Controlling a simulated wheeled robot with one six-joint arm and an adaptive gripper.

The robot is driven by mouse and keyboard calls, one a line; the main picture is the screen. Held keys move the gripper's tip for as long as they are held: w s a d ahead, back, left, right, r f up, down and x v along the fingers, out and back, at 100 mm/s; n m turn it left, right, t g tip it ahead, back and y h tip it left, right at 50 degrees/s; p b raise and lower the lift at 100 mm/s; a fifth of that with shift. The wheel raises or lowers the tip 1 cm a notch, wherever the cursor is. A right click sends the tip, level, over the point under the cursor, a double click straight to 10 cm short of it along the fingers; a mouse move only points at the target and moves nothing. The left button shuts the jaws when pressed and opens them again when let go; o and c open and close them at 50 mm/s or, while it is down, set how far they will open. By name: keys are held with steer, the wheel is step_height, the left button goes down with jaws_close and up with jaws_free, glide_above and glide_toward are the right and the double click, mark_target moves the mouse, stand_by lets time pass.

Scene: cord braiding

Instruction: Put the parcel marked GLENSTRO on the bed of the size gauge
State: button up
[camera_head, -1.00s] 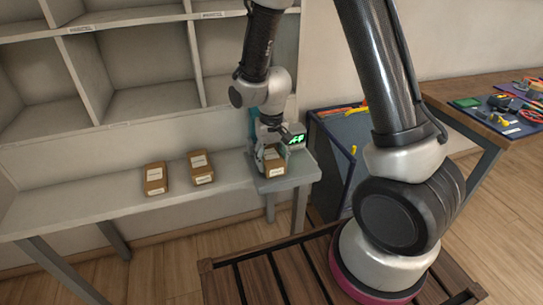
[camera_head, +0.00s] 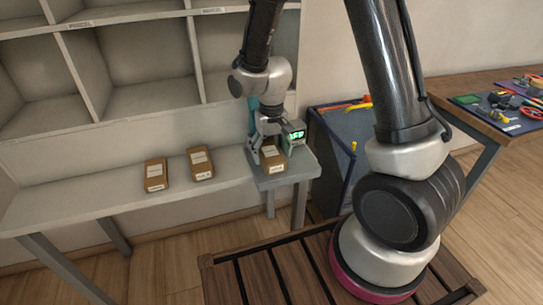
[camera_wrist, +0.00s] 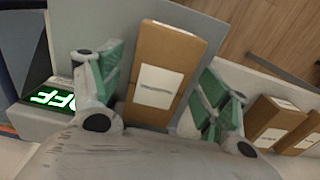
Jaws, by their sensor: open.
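A brown parcel (camera_head: 273,158) with white labels lies on the grey bed (camera_head: 299,168) of the size gauge, whose green-lit display (camera_head: 293,136) stands behind it. My gripper (camera_head: 264,148) is open just above and beside this parcel. In the wrist view the parcel (camera_wrist: 165,75) lies between the two spread fingers, with a visible gap on the right side. The label print is too small to read, so I cannot confirm GLENSTRO. The display (camera_wrist: 52,98) also shows at the left of the wrist view.
Two more brown parcels, a left one (camera_head: 156,175) and a right one (camera_head: 201,163), stand on the long grey shelf (camera_head: 100,199) to the left. Pigeonholes (camera_head: 150,100) rise behind it. A dark blue bin (camera_head: 335,145) is right of the gauge. A wooden table (camera_head: 480,115) with tools is far right.

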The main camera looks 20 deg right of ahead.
mark_target(272, 154)
step_height(272, 154, up, 10)
steer(key=r, duration=0.1)
steer(key=s+d+r+t, duration=0.2)
steer(key=s+d+r, duration=0.65)
steer(key=r, duration=0.25)
steer(key=s+d+r+t, duration=0.2)
steer(key=s+d+r, duration=0.2)
steer(key=s, duration=0.6)
steer(key=shift+s+d+r, duration=0.2)
steer(key=shift+s+d, duration=0.05)
steer(key=shift+d, duration=0.95)
